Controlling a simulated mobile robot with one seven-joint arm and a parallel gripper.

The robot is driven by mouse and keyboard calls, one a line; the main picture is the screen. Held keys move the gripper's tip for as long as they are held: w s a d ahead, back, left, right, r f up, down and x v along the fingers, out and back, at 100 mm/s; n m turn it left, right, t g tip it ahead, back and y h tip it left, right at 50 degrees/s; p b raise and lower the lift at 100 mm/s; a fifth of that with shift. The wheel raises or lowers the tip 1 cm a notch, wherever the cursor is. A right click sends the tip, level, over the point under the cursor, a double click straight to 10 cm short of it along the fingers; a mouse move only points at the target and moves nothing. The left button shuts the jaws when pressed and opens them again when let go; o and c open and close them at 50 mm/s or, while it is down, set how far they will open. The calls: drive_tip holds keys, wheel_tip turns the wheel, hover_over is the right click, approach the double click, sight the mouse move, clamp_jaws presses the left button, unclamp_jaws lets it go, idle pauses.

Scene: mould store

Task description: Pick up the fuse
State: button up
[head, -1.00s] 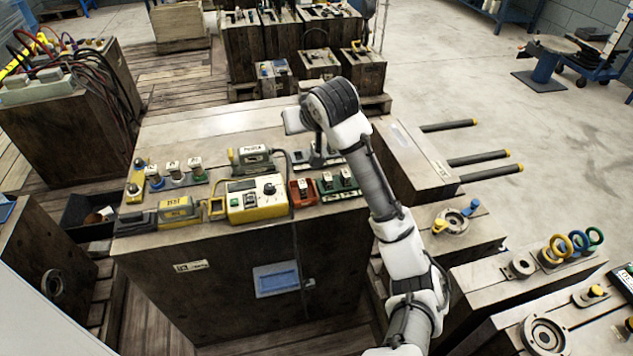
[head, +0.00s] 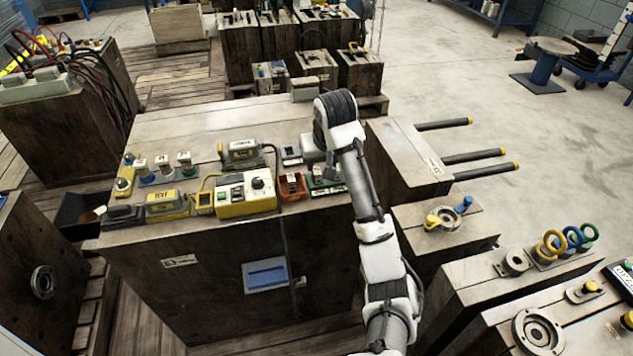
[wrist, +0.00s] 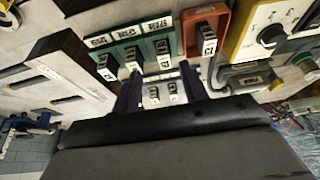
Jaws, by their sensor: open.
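Several small dark, fuse-like blocks with white labels stand in holders on the wooden block top; I cannot tell which one is the fuse meant. In the wrist view, two stand on a pale plate (wrist: 163,97), seen between my fingers. In the head view, the red holder (head: 292,187) shows, and the green holder (head: 322,190) is partly behind my arm. My gripper (wrist: 160,82) is open and empty, pointing at the pale plate. The arm largely hides it in the head view.
A yellow meter box (head: 232,208) with a knob stands left of the red holder, a grey labelled device (head: 242,152) behind it. More small labelled pieces (head: 164,168) stand at the left.

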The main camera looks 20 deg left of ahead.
sight(317, 171)
drive_tip(key=x, duration=0.2)
drive_tip(key=a+p+x, duration=0.1)
drive_tip(key=x, duration=0.2)
drive_tip(key=shift+w+f, duration=0.15)
drive_tip(key=shift+w, duration=0.1)
drive_tip(key=shift+c, duration=0.2)
clamp_jaws()
